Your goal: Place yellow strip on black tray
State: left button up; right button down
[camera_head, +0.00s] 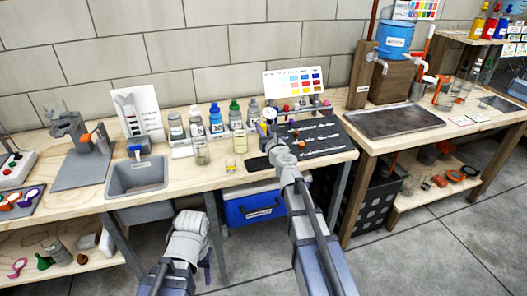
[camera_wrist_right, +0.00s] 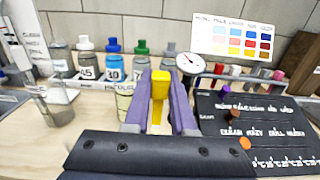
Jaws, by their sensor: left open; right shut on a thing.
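My right gripper (camera_wrist_right: 160,90) is shut on a yellow strip (camera_wrist_right: 159,84), held upright between its purple fingers above the workbench. In the head view, my right gripper (camera_head: 273,138) reaches over the bench's front part; the strip is too small to make out there. A black tray-like board (camera_head: 318,131) with white lettering lies just right of the gripper. It also shows in the right wrist view (camera_wrist_right: 262,130), apart from the strip. A small flat black piece (camera_head: 258,163) lies left of the arm near the front edge. My left gripper (camera_head: 203,262) is low, in front of the bench, and open; its fingertips are partly hidden.
Several capped bottles (camera_head: 215,118) and a clear jar (camera_head: 202,150) stand left of the right gripper. A round dial (camera_wrist_right: 190,62) and a rack of small capped vials (camera_wrist_right: 240,72) stand behind. A color chart (camera_head: 295,83) leans at the back. A grey sink (camera_head: 138,175) is left.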

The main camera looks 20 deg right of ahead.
pick_arm(q)
notch_tip(320, 180, down, 2)
jog(key=shift+b, duration=0.4)
pick_arm(e)
notch_tip(320, 180, down, 2)
jog(key=shift+f, duration=0.1)
pick_arm(q)
notch_tip(320, 180, down, 4)
jog(key=b, duration=0.3)
jog(key=shift+r+b, duration=0.15)
jog(key=shift+b, duration=0.2)
pick_arm(e)
notch_tip(320, 180, down, 4)
jog(key=shift+r, duration=0.25)
jog(key=shift+f, duration=0.15)
jog(key=c, duration=0.8)
grip_release()
jog(key=shift+o, duration=0.2)
jog(key=shift+r, duration=0.25)
jog(key=s, duration=1.2)
jog(key=shift+d, duration=0.2)
